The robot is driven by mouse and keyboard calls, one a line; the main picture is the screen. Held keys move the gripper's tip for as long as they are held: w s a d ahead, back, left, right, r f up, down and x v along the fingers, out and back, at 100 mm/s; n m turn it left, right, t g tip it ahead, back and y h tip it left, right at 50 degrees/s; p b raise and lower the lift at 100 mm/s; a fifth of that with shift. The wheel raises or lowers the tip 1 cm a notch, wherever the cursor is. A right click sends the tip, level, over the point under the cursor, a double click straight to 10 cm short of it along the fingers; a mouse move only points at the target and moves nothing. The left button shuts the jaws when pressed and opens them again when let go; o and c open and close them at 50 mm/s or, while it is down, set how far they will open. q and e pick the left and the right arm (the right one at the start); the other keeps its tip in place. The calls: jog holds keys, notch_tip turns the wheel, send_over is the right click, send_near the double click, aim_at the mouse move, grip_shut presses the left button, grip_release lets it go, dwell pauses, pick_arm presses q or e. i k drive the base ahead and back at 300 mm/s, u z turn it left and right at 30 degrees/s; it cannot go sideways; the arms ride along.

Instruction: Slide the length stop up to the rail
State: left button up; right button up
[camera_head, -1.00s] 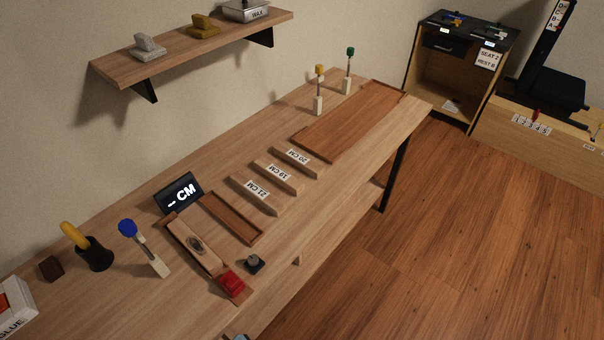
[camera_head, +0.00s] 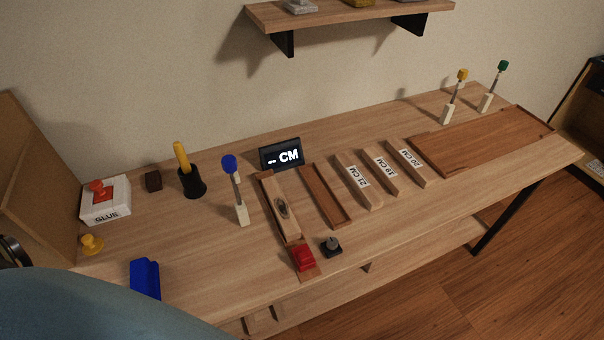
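A narrow wooden measuring tray (camera_head: 266,190) lies on the bench below a small black display (camera_head: 281,154) reading "-- CM". A light wooden piece with a dark knot (camera_head: 282,208) lies in it. A red block (camera_head: 304,257), which may be the length stop, sits at the tray's near end, close to the wooden piece. A small black knob (camera_head: 331,246) stands just right of the red block. I cannot tell for sure which part is the rail. Neither of my grippers is in view.
An empty wooden tray (camera_head: 343,219) and blocks labelled 21 (camera_head: 360,181), 19 (camera_head: 381,172) and 20 CM (camera_head: 408,158) lie to the right. A blue-topped post (camera_head: 240,207), black cup (camera_head: 193,184), glue box (camera_head: 106,203) and blue object (camera_head: 145,278) are left.

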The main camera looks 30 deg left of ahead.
aim_at(303, 258)
jog(key=u, duration=0.2)
jog(key=k, duration=0.45)
jog(key=u, duration=0.45)
jog(key=i, duration=0.45)
jog(key=u, duration=0.05)
